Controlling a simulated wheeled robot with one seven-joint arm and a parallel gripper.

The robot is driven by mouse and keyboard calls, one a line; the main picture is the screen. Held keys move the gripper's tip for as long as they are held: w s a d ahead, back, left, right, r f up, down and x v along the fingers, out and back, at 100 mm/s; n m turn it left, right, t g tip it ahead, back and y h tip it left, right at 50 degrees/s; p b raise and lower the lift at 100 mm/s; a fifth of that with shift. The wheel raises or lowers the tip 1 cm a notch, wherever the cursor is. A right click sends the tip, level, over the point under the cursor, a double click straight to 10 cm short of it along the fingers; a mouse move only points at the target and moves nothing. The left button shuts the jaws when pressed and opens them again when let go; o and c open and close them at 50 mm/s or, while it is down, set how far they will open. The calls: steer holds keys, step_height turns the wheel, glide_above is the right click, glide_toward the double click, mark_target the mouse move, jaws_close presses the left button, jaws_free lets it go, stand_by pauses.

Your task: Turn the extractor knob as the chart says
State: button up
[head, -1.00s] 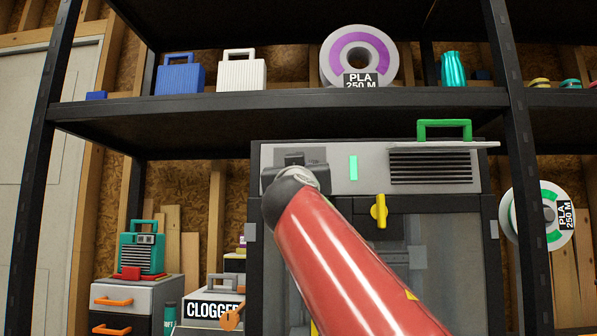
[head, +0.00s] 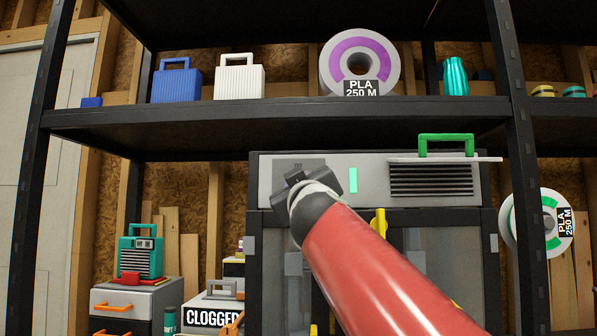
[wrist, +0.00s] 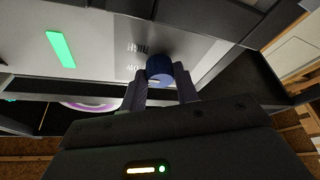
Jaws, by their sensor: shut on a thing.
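The extractor knob, a blue round knob (wrist: 159,68), is on the pale panel of the printer hood in the wrist view. My gripper (wrist: 160,88) has its two dark fingers closed on either side of the knob. In the head view my gripper (head: 314,190) is against the left part of the grey panel (head: 372,190) and hides the knob. I cannot tell which mark the knob points to. No chart is clearly visible in these frames.
A lit green strip (head: 353,180) and a dark vent (head: 431,180) are on the panel. A yellow handle (head: 379,222) is below, partly behind my arm. A shelf (head: 200,118) runs above the printer. A CLOGGED box (head: 208,317) stands lower left.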

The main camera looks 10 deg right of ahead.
steer(key=shift+a+r+n+g+y+p, duration=0.15)
steer(key=shift+n+y+p, duration=0.45)
steer(key=shift+n, duration=0.55)
steer(key=shift+r+n+g+y+p, duration=0.15)
steer(key=shift+n+y+p, duration=0.45)
steer(key=shift+n, duration=0.55)
steer(key=n+g, duration=0.1)
steer(key=n, duration=0.4)
steer(key=n+g, duration=0.2)
steer(key=n, duration=0.3)
steer(key=n+g, duration=0.2)
steer(key=n, duration=0.2)
steer(key=shift+d+r+n+p, duration=0.3)
steer(key=shift+n, duration=0.1)
steer(key=shift+g, duration=0.3)
steer(key=o, duration=1)
